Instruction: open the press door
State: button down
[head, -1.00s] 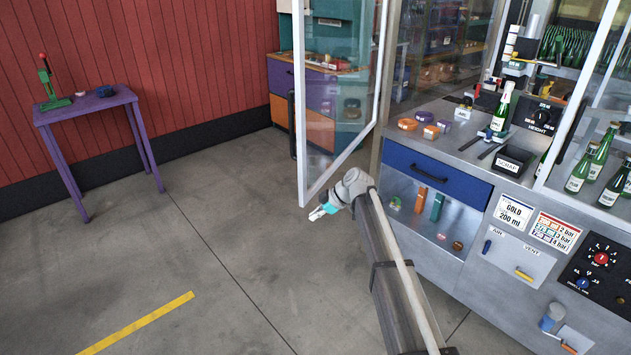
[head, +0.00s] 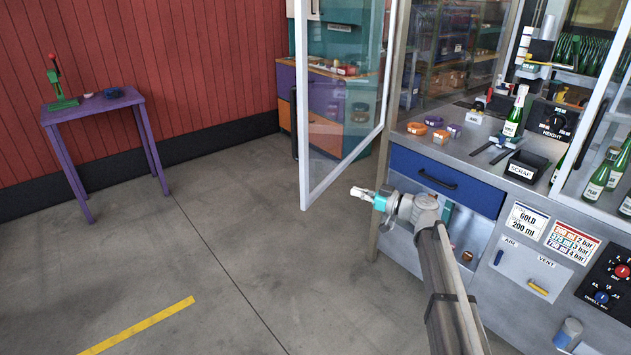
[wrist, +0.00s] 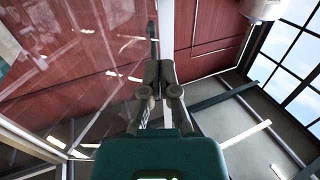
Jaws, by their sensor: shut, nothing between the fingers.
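The press door (head: 304,150) is a glass panel in a white frame. It stands swung open, out to the left of the press (head: 395,150). A dark upright handle (head: 293,112) shows at its outer edge. My gripper (head: 355,191) is to the right of the door's lower outer corner, near its bottom rail, pointing left. Its fingers are shut and empty. Whether it touches the door cannot be told. In the wrist view the shut fingers (wrist: 160,72) lie in front of glass and a pale frame bar.
The blue drawer (head: 440,180) is just behind my arm. The press worktop holds a bottle (head: 516,112), tape rolls and a scrap bin (head: 526,166). A purple table (head: 95,105) stands at the far left. The floor between is clear.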

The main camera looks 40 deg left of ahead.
aim_at(308, 177)
jog(key=shift+a, duration=0.15)
jog(key=a, duration=0.4)
jog(key=s+a, duration=0.1)
jog(key=a, duration=0.4)
jog(key=s+a, duration=0.1)
jog(key=a, duration=0.3)
jog(key=shift+s+a, duration=0.25)
jog(key=shift+a, duration=0.05)
dwell(0.3)
